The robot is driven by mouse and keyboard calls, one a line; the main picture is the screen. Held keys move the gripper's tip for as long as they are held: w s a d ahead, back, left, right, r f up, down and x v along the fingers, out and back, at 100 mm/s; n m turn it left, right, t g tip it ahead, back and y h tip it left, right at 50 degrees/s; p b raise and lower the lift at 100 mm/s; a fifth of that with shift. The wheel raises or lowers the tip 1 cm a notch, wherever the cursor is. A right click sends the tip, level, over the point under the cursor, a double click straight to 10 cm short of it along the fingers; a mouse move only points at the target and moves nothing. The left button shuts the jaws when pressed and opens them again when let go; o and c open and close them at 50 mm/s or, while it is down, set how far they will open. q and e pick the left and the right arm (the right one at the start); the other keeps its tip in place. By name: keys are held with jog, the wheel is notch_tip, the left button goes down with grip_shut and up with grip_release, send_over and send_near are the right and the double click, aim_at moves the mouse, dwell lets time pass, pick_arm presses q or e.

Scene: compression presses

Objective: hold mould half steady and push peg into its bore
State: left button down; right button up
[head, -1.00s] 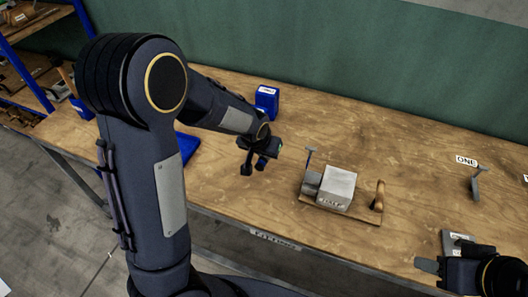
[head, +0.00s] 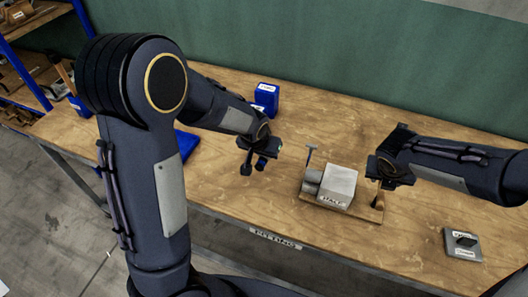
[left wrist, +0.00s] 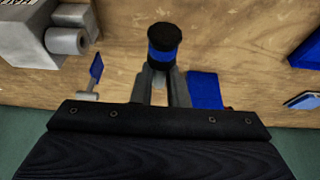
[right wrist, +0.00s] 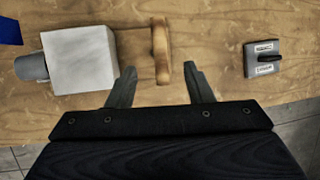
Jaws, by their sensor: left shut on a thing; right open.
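The mould half is a pale grey block (head: 340,186) with a round grey boss at its left, on a wooden board with an upright wooden handle. It also shows in the right wrist view (right wrist: 82,60). My left gripper (head: 250,165) is shut on the peg, black with a blue band (left wrist: 164,45), and holds it left of the block, apart from it. My right gripper (right wrist: 158,78) is open, with its fingertips on either side of the handle (right wrist: 160,48). The bore opening is not clearly visible.
A small grey plate with a black knob and labels (head: 463,243) lies at the right. A blue labelled box (head: 266,97) stands at the back. Bench between peg and block is clear.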

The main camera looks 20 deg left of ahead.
pick_arm(q)
notch_tip(320, 180, down, 8)
jog(key=b, duration=0.7)
jog(key=shift+r, duration=0.25)
pick_arm(e)
jog(key=x, duration=1)
jog(key=shift+a+f, duration=0.1)
jog(key=shift+f, duration=0.1)
pick_arm(q)
jog(key=shift+f+b, duration=0.55)
jog(key=shift+b, duration=0.15)
pick_arm(e)
jog(key=shift+x, duration=0.85)
grip_shut()
